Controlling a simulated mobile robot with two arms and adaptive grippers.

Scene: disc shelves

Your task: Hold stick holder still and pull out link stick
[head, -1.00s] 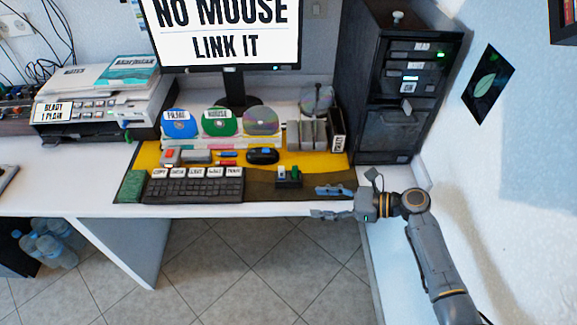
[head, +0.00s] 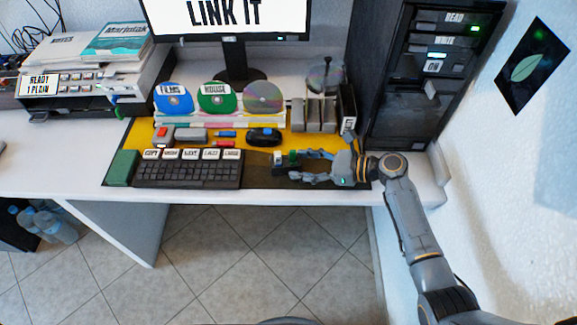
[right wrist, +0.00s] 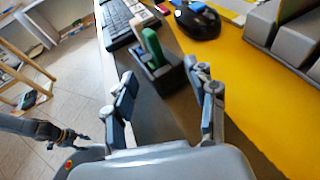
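The stick holder (right wrist: 160,78) is a small black block on the dark right part of the desk mat. A green stick (right wrist: 152,46) stands upright in it, with a darker piece beside it; I cannot tell which is the link stick. In the head view the holder is partly hidden, and the green stick (head: 292,156) shows by my fingers. My right gripper (right wrist: 160,76) is open and low over the mat, its fingers on either side of the holder's near end, not visibly closed on it. My left gripper (right wrist: 76,137) seems to show small at the right wrist view's left; its fingers are unclear.
A keyboard (head: 187,174) lies left of the holder and a black mouse (head: 263,136) behind it. Grey blocks (head: 315,115) stand at the back right, beside a black tower (head: 405,115). Yellow mat (head: 330,140) lies bare behind my right gripper.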

